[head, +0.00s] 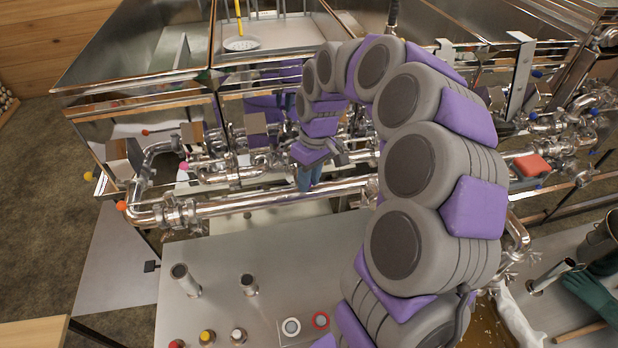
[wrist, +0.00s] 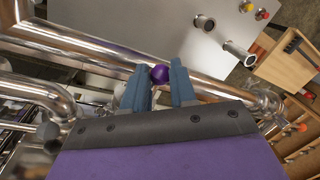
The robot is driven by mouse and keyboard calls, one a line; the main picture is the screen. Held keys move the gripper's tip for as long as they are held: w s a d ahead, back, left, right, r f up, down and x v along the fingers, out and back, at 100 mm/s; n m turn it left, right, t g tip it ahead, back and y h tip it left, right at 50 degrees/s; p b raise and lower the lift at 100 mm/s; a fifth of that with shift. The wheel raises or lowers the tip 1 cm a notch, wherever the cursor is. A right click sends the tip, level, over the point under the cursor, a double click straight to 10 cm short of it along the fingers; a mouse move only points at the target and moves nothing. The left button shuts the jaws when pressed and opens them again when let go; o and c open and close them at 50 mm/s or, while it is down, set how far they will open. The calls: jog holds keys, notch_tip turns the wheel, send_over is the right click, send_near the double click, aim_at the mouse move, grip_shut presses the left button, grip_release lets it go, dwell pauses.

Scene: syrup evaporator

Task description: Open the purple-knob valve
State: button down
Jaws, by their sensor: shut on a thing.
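The purple valve knob (wrist: 160,74) is a small round ball in the wrist view, between the two blue fingertips of my gripper (wrist: 159,78). The left fingertip touches it, and the right one lies close beside it. My gripper is shut on the knob. In the head view my gripper (head: 309,177) points down among the steel pipes; the knob is hidden there. The valve body and its lever are mostly hidden behind the fingers, so I cannot tell the lever's angle.
A thick steel pipe (head: 290,200) runs across in front of the evaporator pans (head: 140,40). Other valves with pink (head: 184,166) and orange (head: 121,206) knobs stand at left.

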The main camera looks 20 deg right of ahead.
jog(key=c, duration=1.3)
grip_release()
jog(key=shift+w+r, duration=0.15)
jog(key=shift+w, duration=0.1)
jog(key=shift+c, duration=0.2)
jog(key=shift+o, duration=0.7)
jog(key=shift+w+d+f, duration=0.1)
jog(key=shift+w+f, duration=0.1)
jog(key=shift+w, duration=0.05)
jog(key=shift+s, duration=0.15)
jog(key=shift+s, duration=0.1)
notch_tip(320, 180, up, 17)
jog(key=w+d, duration=0.1)
jog(key=d, duration=0.1)
jog(key=shift+d, duration=0.3)
jog(key=shift+w, duration=0.1)
